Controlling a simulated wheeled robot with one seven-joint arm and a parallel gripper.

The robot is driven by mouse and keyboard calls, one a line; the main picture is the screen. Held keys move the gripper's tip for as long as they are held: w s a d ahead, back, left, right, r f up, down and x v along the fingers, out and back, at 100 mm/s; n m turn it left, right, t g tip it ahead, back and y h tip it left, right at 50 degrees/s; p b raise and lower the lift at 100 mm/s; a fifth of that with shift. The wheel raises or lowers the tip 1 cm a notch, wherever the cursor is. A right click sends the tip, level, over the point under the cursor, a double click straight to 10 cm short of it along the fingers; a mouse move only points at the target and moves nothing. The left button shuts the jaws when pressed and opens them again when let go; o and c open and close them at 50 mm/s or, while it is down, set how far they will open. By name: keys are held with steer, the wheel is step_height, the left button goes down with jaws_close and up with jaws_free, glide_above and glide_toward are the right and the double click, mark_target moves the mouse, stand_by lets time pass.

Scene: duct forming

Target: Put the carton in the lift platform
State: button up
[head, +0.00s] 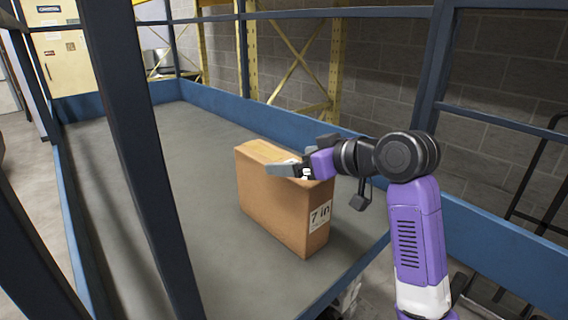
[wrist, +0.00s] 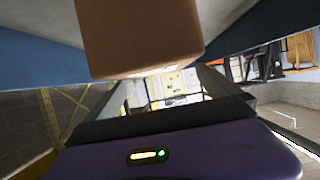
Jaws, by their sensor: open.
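The carton (head: 275,212) is a tall brown box with a "7 in" label low on its right side. It stands upright on the grey floor of the lift platform (head: 190,245), inside the blue rim. My gripper (head: 303,158) is open at the carton's top right edge, with grey fingers over or beside the top. I cannot tell whether they touch it. In the wrist view the carton (wrist: 140,38) fills the top middle, and its far parts are cut off.
Dark blue posts and rails (head: 140,150) frame the platform at the left and back. A block wall (head: 400,70) and yellow racking (head: 250,60) stand behind. A pale yellow door (head: 60,60) is at the far left. The platform floor left of the carton is clear.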

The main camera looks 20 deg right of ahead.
steer(key=v, duration=0.6)
steer(key=shift+s+r+b, duration=0.1)
steer(key=shift+s+b, duration=0.05)
steer(key=shift+b, duration=0.2)
